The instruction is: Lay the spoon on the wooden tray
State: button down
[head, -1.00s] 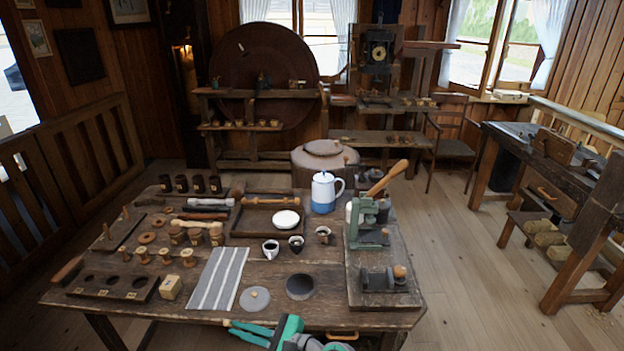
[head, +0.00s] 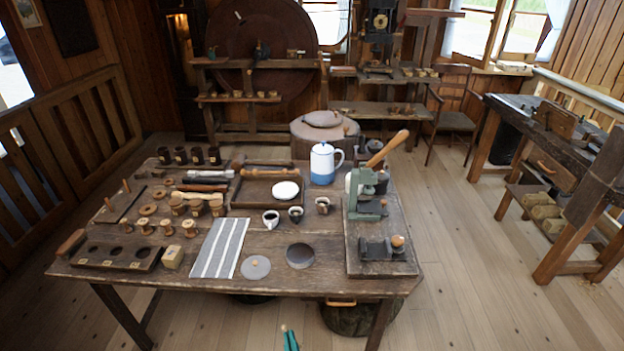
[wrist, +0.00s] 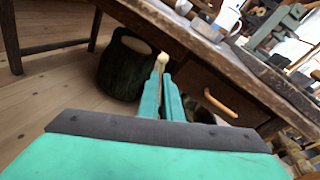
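The wooden tray (head: 251,193) lies at the middle back of the workbench. A white saucer (head: 285,190) sits at its right side, and a turned wooden rod lies along its back edge. My gripper (head: 286,329) is low in front of the bench, well below and nearer than the tray. In the wrist view its green fingers (wrist: 162,82) are nearly together on a slim pale wooden piece. That piece, seemingly the spoon (wrist: 162,61), sticks out past the fingertips; the rest of it is hidden.
A striped cloth (head: 220,247), grey lid (head: 255,267), dark round dish (head: 300,255) and several cups stand between the bench's front edge and the tray. A blue-white pot (head: 323,164) and green press (head: 364,195) stand to the right. A dark bucket (wrist: 124,64) is under the bench.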

jog(key=s+d+f+m+h, duration=0.2)
jog(key=s+d+f+h, duration=0.1)
jog(key=s+d+f, duration=0.1)
jog(key=shift+s+d+f+m+h, duration=0.3)
jog(key=shift+s+d, duration=0.5)
jog(key=shift+d, duration=0.45)
jog(key=shift+w, duration=0.1)
